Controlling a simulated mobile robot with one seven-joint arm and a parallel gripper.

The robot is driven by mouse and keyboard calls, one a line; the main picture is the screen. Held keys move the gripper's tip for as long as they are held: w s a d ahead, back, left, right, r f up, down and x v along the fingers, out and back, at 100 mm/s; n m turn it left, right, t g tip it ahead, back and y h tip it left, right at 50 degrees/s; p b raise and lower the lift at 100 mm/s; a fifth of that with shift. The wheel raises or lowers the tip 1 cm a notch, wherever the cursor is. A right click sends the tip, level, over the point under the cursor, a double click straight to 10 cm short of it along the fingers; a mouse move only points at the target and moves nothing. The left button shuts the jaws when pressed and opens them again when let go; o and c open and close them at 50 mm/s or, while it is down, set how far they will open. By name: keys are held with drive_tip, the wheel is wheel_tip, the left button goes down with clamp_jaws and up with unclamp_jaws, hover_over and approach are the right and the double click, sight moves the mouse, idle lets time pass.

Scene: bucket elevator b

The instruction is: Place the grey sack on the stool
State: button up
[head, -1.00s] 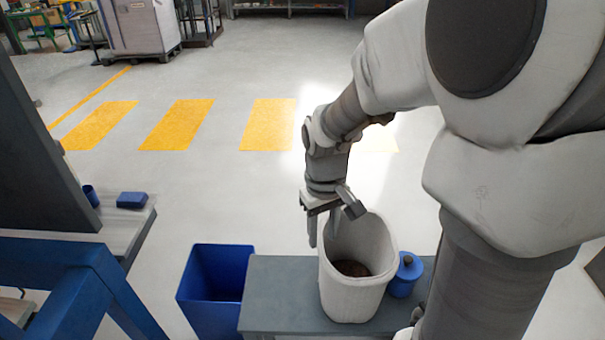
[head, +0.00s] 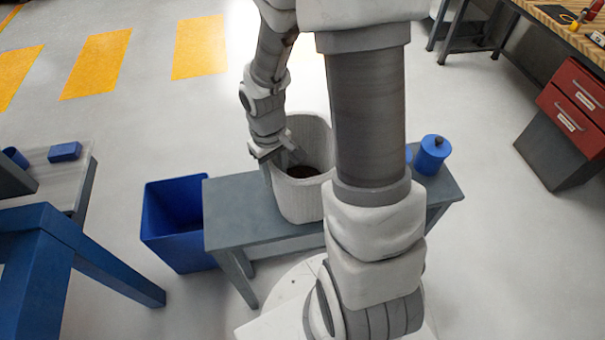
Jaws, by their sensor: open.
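The grey sack (head: 298,203) is a pale, open-topped bag with dark contents. It stands upright on the grey stool (head: 235,208), which has a flat top. My gripper (head: 279,166) is open at the left side of the sack's rim. One finger shows at the outer left side and the other over the sack's mouth. I cannot tell whether the fingers touch the sack. My arm hides the right part of the sack and the middle of the stool.
A blue canister (head: 431,154) stands on the stool's right end; another blue item shows partly behind my arm. A blue bin (head: 178,250) stands on the floor left of the stool. A blue frame (head: 45,235) is at left, a red drawer unit (head: 573,105) at right.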

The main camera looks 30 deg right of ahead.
clamp_jaws()
idle(1.4)
